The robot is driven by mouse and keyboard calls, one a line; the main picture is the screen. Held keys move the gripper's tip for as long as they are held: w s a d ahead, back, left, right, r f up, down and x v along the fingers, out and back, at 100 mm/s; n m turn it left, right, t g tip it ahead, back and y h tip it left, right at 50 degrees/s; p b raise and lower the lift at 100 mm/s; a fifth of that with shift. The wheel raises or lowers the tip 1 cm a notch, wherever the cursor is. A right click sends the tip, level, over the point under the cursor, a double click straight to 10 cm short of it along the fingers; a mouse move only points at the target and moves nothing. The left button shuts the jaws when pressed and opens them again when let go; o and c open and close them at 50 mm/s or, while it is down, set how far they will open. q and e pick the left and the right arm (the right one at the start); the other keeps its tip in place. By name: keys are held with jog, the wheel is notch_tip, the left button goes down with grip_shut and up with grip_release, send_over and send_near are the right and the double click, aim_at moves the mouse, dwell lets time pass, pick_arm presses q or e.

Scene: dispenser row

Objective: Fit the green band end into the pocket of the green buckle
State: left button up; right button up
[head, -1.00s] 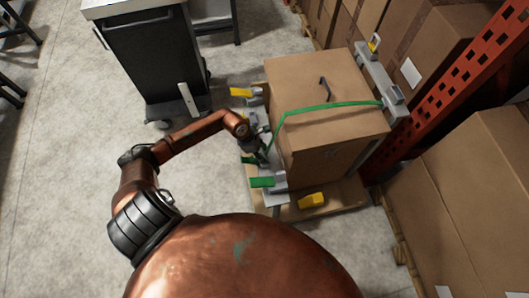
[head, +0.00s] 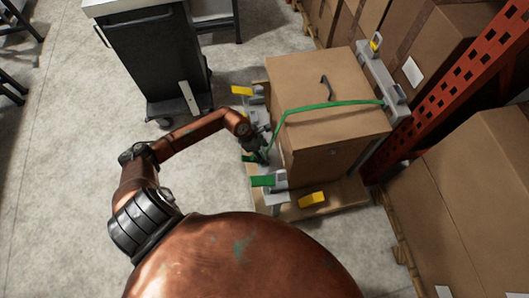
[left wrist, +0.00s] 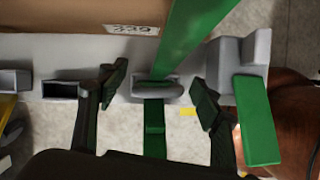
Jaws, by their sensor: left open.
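The green band (head: 325,105) runs over the top of a brown carton and down its left side. In the left wrist view the band (left wrist: 190,40) comes down to a grey pocket (left wrist: 172,91) on a grey rail. Its end meets the pocket's mouth and appears to be inside; the tip is hidden. A green strip (left wrist: 154,140) shows below the pocket. A green lever (left wrist: 258,120) sits on a grey block to the right, also in the head view (head: 263,181). My left gripper (head: 262,153) is open, its fingers (left wrist: 160,95) apart on either side of the pocket. My right gripper is out of view.
The carton (head: 325,75) stands on a wooden pallet (head: 345,195). Yellow levers (head: 312,199) sit along the rails. Other empty slots (left wrist: 62,90) lie left of the pocket.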

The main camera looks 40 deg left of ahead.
pick_arm(q)
jog(key=v, duration=1.2)
jog(key=shift+w, duration=0.1)
dwell(0.4)
